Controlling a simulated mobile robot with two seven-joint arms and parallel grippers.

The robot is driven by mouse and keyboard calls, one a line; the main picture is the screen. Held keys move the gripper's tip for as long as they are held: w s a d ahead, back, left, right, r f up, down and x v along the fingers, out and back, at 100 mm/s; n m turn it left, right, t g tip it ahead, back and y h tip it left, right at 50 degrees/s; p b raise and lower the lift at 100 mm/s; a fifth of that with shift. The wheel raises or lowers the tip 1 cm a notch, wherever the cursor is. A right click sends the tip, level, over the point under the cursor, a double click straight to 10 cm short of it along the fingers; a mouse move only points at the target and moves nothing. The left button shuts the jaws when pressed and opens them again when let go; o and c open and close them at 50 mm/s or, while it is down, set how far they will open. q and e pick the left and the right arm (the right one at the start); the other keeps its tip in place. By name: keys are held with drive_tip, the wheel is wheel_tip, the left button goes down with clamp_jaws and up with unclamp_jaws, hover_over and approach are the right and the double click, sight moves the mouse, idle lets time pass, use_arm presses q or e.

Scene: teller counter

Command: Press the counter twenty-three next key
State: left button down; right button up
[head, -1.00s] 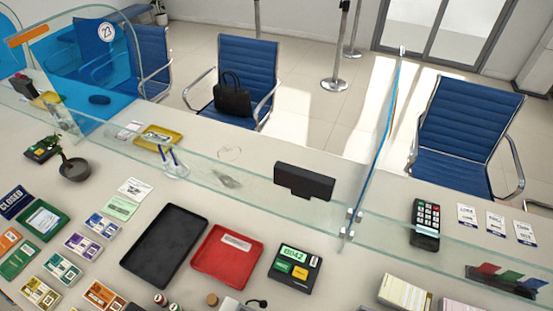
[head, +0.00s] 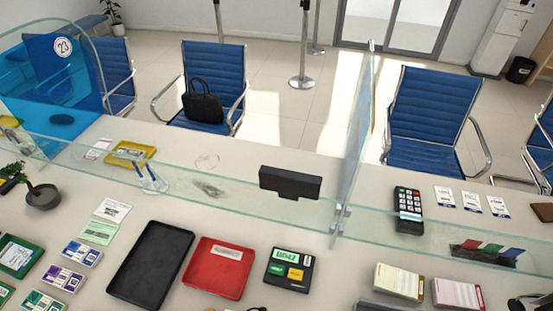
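A black caller box (head: 289,270) lies on the near counter, right of the red tray. It has a lit green display that seems to read B042, a green key (head: 279,281) and a yellow key (head: 295,274). A round 23 sign (head: 63,47) is on the blue panel at the far left. Neither of my grippers shows in the head view.
A glass screen (head: 440,243) runs along the counter, with an upright glass divider (head: 355,140). A black tray (head: 150,268), red tray (head: 218,267), plant pot (head: 43,197), card terminal (head: 408,210) and form stacks (head: 399,282) stand around.

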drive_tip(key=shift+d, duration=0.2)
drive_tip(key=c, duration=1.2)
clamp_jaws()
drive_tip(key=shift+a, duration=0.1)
